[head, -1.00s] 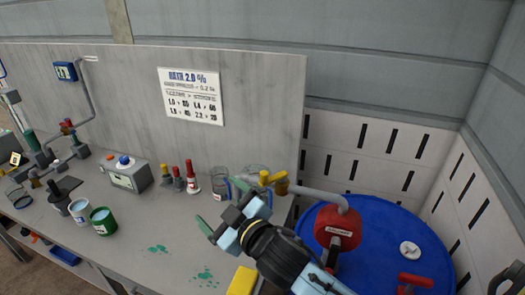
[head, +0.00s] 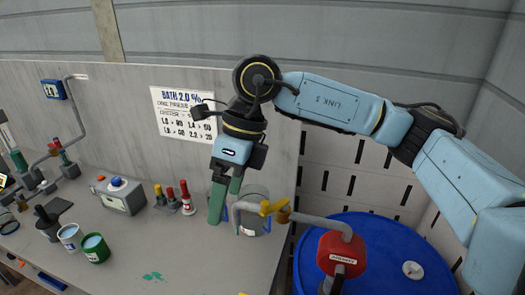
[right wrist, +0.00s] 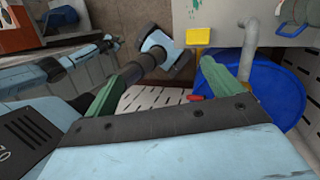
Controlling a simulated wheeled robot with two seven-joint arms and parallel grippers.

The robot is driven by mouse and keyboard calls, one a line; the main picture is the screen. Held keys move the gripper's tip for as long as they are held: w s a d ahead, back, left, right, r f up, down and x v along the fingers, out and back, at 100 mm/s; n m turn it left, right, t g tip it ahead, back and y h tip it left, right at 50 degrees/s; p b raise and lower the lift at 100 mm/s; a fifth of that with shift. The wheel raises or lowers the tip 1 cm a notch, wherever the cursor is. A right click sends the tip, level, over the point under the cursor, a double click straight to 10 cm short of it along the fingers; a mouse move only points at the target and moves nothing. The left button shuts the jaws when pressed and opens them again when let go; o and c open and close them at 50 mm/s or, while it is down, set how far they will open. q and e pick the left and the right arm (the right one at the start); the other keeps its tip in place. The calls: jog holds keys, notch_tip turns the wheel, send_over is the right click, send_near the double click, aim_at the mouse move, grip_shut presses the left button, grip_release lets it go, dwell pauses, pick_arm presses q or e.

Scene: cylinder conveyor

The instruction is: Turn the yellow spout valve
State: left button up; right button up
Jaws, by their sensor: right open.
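The yellow spout valve (head: 273,206) sits on the grey spout pipe (head: 318,219) above the bench's right end. My right gripper (head: 226,203) hangs with its green fingers pointing down, just left of the valve and by the spout's outlet end. It is open, its fingers apart, and it does not touch the valve handle. I cannot make out the valve handle for sure there.
The blue drum (head: 385,235) with a red pump (head: 341,255) stands right of the bench. A red-and-white bottle (head: 187,198), a grey instrument box (head: 122,197) and a green cup (head: 95,248) stand on the bench (head: 190,250).

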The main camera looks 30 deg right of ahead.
aim_at(265, 202)
jog(key=w+d+r+m+t+h, duration=0.1)
jog(key=w+d+r+h, duration=0.2)
jog(key=d, duration=0.6)
jog(key=shift+h, duration=0.5)
jog(key=f+b, duration=0.2)
jog(key=f, duration=0.1)
jog(key=s+f+b, duration=0.1)
jog(key=f+b, duration=0.1)
jog(key=f, duration=0.1)
jog(key=f+b, duration=0.2)
jog(key=f, duration=0.1)
jog(key=shift+s+a+f, duration=0.15)
jog(key=shift+a+f, duration=0.05)
jog(key=shift+f, duration=0.15)
jog(key=shift+f+b, duration=0.7)
jog(key=shift+b, duration=0.15)
jog(key=c, duration=1.4)
jog(key=shift+a+r, duration=0.1)
jog(key=shift+a, duration=0.05)
grip_shut()
